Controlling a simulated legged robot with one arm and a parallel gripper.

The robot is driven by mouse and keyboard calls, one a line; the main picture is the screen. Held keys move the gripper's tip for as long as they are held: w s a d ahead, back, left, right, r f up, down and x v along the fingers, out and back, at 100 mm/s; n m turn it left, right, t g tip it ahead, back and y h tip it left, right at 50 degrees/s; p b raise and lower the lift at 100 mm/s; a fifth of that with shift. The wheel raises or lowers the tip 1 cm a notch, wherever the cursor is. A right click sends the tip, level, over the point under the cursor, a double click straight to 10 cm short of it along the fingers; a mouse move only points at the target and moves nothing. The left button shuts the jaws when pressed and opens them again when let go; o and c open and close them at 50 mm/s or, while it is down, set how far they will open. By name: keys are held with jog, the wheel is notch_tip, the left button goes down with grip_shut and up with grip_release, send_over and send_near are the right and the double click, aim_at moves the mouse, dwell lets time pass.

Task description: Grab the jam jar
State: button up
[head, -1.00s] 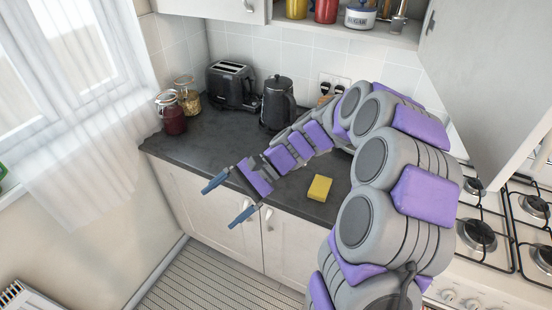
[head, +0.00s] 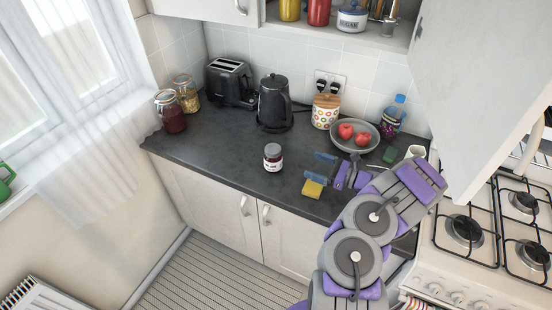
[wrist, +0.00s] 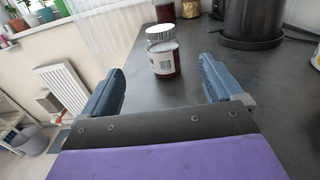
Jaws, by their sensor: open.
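The jam jar (head: 273,158) stands upright on the dark counter (head: 225,150), near its front edge. It is a small dark red jar with a pale lid and a white label. In the wrist view the jam jar (wrist: 162,55) stands ahead, between the lines of the two fingers but beyond their tips. My gripper (head: 320,168) is right of the jar in the head view, low over the counter, with its blue fingers pointing left at it. In the wrist view my gripper (wrist: 160,78) is open and empty, its fingers wide apart.
A yellow sponge (head: 313,188) lies by my gripper. A black kettle (head: 274,102) and toaster (head: 231,82) stand behind. Two larger jars (head: 171,112) stand at the left. A pan with red fruit (head: 355,136) is behind my arm; the hob (head: 490,225) is right.

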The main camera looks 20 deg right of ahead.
aim_at(280, 153)
jog(key=shift+w+f, duration=0.15)
jog(key=shift+w, duration=0.05)
jog(key=b+x, duration=0.1)
jog(key=x, duration=1)
jog(key=shift+s+a+b, duration=0.2)
jog(key=shift+a+b, duration=0.1)
jog(key=shift+b, duration=0.05)
jog(key=shift+w, duration=0.6)
jog(key=b+x, duration=0.1)
jog(key=x, duration=0.4)
jog(key=shift+a, duration=0.3)
jog(key=shift+d, duration=0.3)
jog(key=shift+c, duration=0.2)
jog(key=shift+d, duration=0.1)
jog(key=c, duration=0.3)
jog(key=shift+a, duration=0.25)
jog(key=c, duration=0.6)
jog(key=shift+d, duration=0.1)
grip_shut()
